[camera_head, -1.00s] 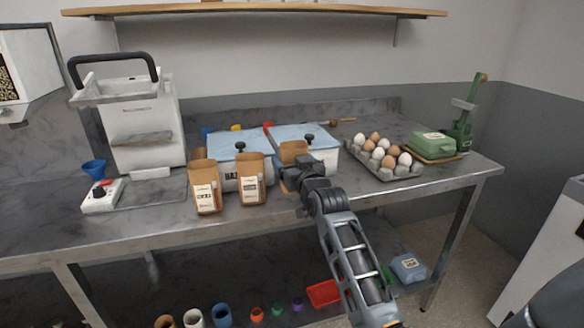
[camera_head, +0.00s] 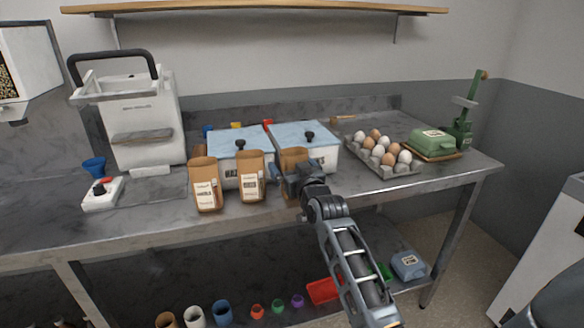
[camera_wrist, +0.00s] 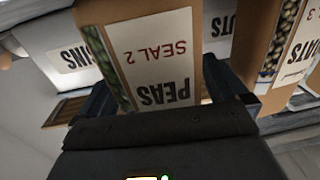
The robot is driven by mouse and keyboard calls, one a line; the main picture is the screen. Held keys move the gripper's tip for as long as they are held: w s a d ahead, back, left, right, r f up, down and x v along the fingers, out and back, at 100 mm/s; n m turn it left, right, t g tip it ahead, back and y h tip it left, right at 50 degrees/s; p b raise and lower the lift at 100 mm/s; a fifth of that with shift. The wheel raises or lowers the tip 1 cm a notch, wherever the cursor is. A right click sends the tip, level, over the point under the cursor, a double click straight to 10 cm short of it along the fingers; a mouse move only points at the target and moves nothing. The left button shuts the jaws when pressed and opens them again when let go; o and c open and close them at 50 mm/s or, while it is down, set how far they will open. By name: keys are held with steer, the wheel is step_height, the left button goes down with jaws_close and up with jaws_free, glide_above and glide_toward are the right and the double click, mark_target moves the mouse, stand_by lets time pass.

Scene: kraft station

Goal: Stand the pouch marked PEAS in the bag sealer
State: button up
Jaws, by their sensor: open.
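The brown pouch marked PEAS, with "SEAL 2" on its label, fills the middle of the wrist view (camera_wrist: 160,50). In the head view this pouch (camera_head: 294,158) is the rightmost of three, at the counter's front edge, partly hidden by my gripper. My gripper (camera_head: 289,182) is open, its fingers on either side of the pouch in the wrist view (camera_wrist: 160,95). Whether they touch it I cannot tell. The tall white machine with a black handle (camera_head: 145,125) at left looks like the bag sealer; I see no pouch in it.
Two other brown pouches (camera_head: 207,186) (camera_head: 251,178) stand left of the PEAS pouch. Two lidded white bins (camera_head: 322,158) stand close behind. An egg tray (camera_head: 383,168) and green device (camera_head: 433,141) are to the right. A small white knobbed box (camera_head: 103,195) sits front left.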

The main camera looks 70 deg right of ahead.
steer(key=b+v, duration=0.1)
steer(key=v, duration=0.6)
steer(key=shift+s+a+r, duration=0.2)
steer(key=shift+a+r, duration=0.05)
steer(key=shift+a, duration=0.2)
steer(key=shift+a, duration=0.1)
